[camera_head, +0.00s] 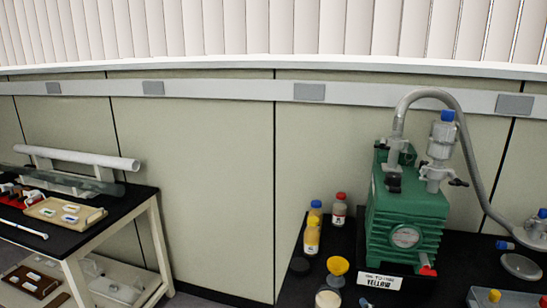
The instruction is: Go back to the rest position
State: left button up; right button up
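A green pump (405,215) stands upright on the dark bench at the right, with a grey hose (465,130) arching from its top toward the right edge. A clear fitting with a blue cap (447,116) sits on top of the pump. Neither of my grippers shows in the head view. No arm is in front of the benches.
A left table (130,205) carries trays and a white roll (80,158). A gap separates the two.

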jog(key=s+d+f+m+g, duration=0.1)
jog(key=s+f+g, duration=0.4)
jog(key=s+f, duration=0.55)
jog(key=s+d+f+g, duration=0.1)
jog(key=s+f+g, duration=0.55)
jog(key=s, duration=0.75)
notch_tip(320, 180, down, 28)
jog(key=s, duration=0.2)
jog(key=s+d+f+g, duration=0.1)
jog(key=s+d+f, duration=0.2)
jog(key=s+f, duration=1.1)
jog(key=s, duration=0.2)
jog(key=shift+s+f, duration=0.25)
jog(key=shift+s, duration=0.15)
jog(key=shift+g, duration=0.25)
